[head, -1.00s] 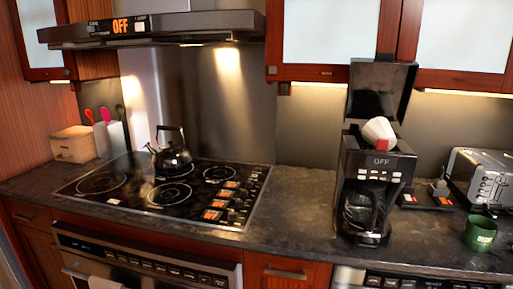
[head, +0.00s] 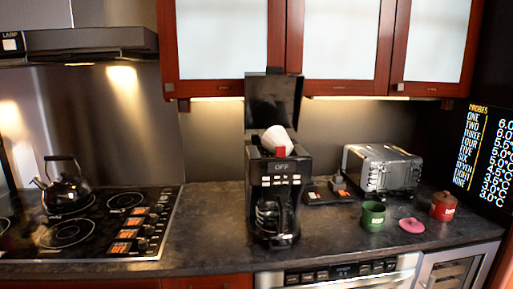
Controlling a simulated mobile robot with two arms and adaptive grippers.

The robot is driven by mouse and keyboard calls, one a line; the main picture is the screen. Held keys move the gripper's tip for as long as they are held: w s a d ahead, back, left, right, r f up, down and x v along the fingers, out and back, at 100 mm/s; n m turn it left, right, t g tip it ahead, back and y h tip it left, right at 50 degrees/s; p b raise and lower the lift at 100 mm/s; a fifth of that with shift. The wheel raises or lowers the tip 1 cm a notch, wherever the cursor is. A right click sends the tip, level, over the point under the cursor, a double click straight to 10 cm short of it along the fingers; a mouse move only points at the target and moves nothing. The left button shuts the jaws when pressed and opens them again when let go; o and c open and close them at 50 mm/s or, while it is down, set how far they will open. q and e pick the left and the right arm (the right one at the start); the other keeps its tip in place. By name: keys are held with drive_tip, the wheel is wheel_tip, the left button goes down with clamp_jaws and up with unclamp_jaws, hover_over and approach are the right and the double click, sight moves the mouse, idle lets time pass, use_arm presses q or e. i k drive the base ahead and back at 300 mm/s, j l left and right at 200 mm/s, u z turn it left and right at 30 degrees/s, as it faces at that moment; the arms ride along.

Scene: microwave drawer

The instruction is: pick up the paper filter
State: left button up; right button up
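The white paper filter (head: 277,138) sits tilted in the open top of the black coffee maker (head: 273,200). A small red part (head: 281,151) shows just below the filter at its right. The coffee maker's lid (head: 273,98) stands raised behind it, and a glass carafe (head: 270,215) is in its lower part. Neither of my grippers is in the head view.
A toaster (head: 382,170), green mug (head: 373,215), pink lid-like disc (head: 412,225) and red canister (head: 443,206) stand on the counter to the right. A kettle (head: 66,190) is on the cooktop (head: 80,228) at left. Counter left of the coffee maker (head: 210,225) is clear.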

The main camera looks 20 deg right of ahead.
sight(276, 136)
drive_tip(key=l+u, duration=0.25)
drive_tip(key=l, duration=0.9)
drive_tip(key=l+u, duration=0.25)
drive_tip(key=l, duration=0.9)
